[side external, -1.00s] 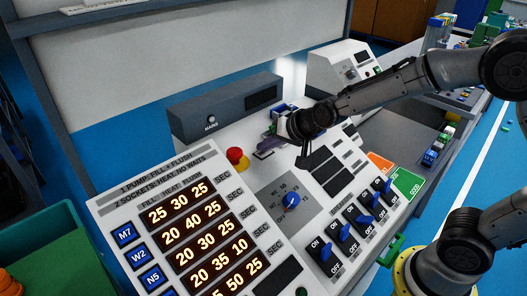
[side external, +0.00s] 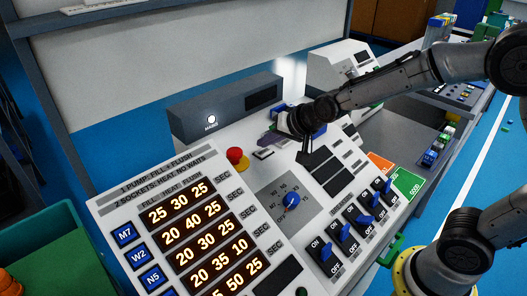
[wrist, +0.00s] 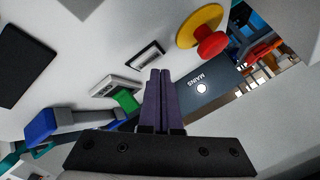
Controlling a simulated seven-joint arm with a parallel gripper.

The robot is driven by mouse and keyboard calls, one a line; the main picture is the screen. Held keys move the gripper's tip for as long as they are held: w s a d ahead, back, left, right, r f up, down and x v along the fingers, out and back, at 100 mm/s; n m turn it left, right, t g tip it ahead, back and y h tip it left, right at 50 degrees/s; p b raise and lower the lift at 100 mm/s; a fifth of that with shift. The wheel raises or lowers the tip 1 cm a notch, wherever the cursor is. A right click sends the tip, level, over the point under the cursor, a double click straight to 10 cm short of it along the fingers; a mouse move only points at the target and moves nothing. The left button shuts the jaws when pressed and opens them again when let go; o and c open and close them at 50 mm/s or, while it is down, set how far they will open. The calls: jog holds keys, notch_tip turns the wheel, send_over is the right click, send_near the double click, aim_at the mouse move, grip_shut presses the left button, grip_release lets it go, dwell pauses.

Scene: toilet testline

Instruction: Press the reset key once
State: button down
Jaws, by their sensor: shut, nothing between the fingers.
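My gripper (side external: 268,139) is over the upper part of the sloped white control panel (side external: 225,152), right of the red stop button. Its purple fingers are together with nothing between them, and they show in the wrist view (wrist: 160,75). I can read no reset label in any view. In the wrist view a small dark-framed plate (wrist: 145,56) lies just beyond the fingertips. A green key (wrist: 125,98) beside a pale plate (wrist: 114,87) is left of the fingers. I cannot tell whether the fingertips touch the panel.
The red stop button (side external: 235,156) on its yellow base is close to the gripper. A grey box with a lit MAINS lamp (side external: 211,119) stands behind. A green bin (side external: 65,240) is at left.

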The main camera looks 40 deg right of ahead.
aim_at(267, 154)
jog(key=shift+r, duration=2.55)
jog(key=shift+d, duration=0.1)
